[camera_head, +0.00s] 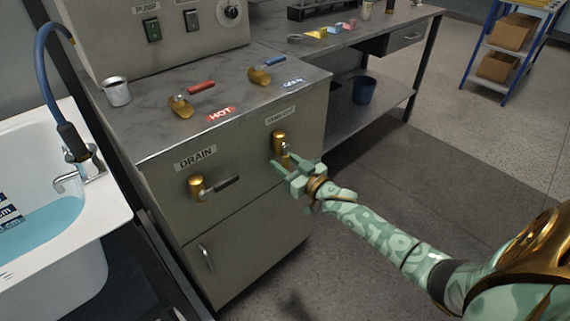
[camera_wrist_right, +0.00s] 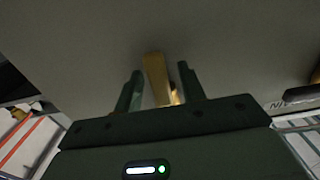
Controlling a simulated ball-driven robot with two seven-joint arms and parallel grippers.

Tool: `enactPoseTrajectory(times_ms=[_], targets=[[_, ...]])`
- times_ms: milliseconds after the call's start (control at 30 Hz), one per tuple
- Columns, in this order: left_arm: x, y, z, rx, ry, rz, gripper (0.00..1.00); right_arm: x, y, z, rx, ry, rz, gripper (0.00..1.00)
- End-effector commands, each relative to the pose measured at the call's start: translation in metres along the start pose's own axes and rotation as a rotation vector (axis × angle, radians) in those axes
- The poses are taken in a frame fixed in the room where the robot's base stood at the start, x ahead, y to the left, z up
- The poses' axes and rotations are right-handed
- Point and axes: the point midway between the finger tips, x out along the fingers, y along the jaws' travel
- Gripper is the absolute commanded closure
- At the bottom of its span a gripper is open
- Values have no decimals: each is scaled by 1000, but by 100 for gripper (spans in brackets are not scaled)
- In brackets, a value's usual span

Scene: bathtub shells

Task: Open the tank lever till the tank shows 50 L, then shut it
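The brass valve (camera_head: 279,141) at the right of the cabinet front is likely the tank lever; the label plate (camera_head: 280,116) above it is too small to read. Its handle is mostly hidden by my right gripper (camera_head: 284,164), which is right at the valve's lower side. In the right wrist view a brass piece (camera_wrist_right: 157,80) stands between the two fingers of my right gripper (camera_wrist_right: 160,82), with gaps on both sides, so the gripper is open. I cannot tell whether a finger touches the handle. No tank reading is legible. My left gripper is out of view.
The drain valve (camera_head: 196,187) is left on the same front, its dark handle pointing right. On top are the red hot lever (camera_head: 201,87), the blue cold lever (camera_head: 273,62) and a metal cup (camera_head: 117,92). A white tub (camera_head: 105,215) with blue water stands left.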

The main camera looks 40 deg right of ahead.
Motion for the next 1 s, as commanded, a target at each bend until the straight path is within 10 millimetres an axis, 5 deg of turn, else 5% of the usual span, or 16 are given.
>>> enactPoseTrajectory(times_ms=[100,267,667,1000], targets=[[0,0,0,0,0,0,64,0,0,0,0,0,0,60],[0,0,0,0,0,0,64,0,0,0,0,0,0,100],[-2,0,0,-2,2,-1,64,-1,3,0,-50,-1,0,100],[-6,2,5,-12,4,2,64,-1,15,-3,-288,-2,0,100]])
